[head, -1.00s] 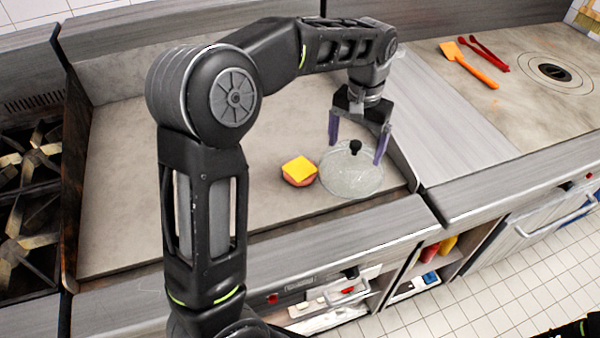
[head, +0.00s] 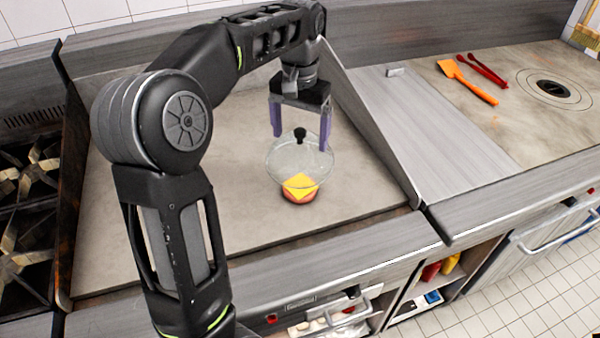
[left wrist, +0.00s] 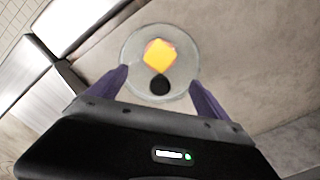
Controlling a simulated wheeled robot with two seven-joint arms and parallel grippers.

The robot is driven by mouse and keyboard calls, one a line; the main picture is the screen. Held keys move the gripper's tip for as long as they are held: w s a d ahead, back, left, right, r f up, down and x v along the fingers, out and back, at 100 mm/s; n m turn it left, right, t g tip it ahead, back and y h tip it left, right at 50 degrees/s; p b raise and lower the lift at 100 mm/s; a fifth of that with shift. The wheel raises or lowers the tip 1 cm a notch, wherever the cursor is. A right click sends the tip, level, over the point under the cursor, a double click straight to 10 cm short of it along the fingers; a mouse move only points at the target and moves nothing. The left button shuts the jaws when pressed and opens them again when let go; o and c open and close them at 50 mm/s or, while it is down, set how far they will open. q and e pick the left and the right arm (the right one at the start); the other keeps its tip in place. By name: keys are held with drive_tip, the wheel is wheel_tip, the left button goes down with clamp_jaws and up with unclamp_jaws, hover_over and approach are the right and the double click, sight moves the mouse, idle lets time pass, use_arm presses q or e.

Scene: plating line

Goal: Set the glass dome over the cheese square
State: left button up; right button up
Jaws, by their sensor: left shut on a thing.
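The clear glass dome (head: 283,158) with a black knob (head: 300,135) is held in my left gripper (head: 301,142), whose purple fingers stand on either side of it. The yellow cheese square (head: 299,184) lies on a reddish-brown patty (head: 298,199) on the griddle. In the head view the dome overlaps the cheese, and the patty's lower edge shows below the dome's rim. In the left wrist view the cheese (left wrist: 160,55) shows through the dome (left wrist: 136,58), just beyond the knob. The dome looks raised; the exact gap is unclear. My right gripper is out of view.
The griddle (head: 200,215) is clear around the patty, with a raised metal side wall (head: 375,135) on its right. An orange spatula (head: 470,83) and red tongs (head: 484,69) lie on the far right counter. Burners (head: 25,220) stand at left.

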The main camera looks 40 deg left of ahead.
sight(300, 142)
use_arm(q)
wheel_tip(300, 142, down, 3)
drive_tip(key=shift+r, duration=0.1)
drive_tip(key=shift+f+p, duration=0.3)
drive_tip(key=shift+f, duration=0.05)
wheel_tip(300, 142, down, 4)
drive_tip(key=shift+r, duration=0.25)
drive_tip(key=shift+f, duration=0.1)
drive_tip(key=shift+f, duration=0.1)
drive_tip(key=shift+f, duration=0.55)
drive_tip(key=o, duration=1.8)
drive_tip(key=shift+o, duration=0.2)
